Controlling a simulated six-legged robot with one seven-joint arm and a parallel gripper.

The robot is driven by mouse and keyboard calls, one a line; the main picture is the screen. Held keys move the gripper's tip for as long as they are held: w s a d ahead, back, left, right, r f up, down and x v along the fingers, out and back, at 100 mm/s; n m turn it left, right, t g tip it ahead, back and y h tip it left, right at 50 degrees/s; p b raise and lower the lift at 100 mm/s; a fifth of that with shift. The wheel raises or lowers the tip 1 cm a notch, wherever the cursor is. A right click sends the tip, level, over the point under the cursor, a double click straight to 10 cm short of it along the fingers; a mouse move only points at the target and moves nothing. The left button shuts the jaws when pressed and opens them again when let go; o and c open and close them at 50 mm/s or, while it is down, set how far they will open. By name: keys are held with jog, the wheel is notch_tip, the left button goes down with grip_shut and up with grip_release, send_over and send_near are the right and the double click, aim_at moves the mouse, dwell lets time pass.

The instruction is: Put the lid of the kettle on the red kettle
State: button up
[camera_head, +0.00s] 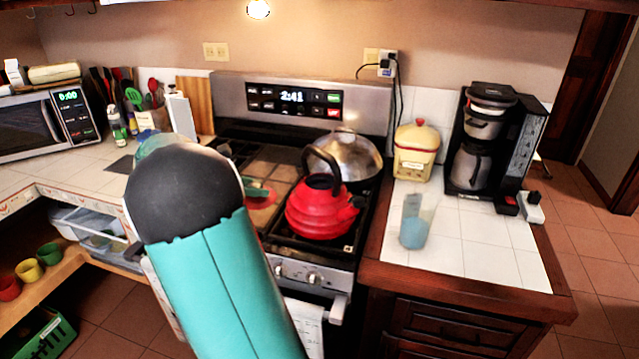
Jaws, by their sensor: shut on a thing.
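The red kettle (318,208) stands upright on the right front of the stove, its dark handle arching over the top. Its top opening looks dark and uncovered. My teal arm with its dark rounded joint fills the left foreground. A small part of my gripper (257,191) shows just past the arm, to the left of the kettle and apart from it. It is shut on a small reddish thing, which seems to be the kettle lid. The arm hides most of the gripper and of what it holds.
A large silver kettle (343,157) stands close behind the red one. A microwave (45,122) and utensils are at the left.

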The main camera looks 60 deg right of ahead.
jog(key=s+d, duration=1.1)
jog(key=d, duration=0.4)
jog(key=shift+m+g, duration=0.3)
jog(key=shift+f, duration=0.25)
jog(key=o, duration=1.1)
jog(key=shift+c, duration=0.2)
jog(key=v, duration=1.2)
jog(key=shift+d+r, duration=0.15)
jog(key=shift+r, duration=0.1)
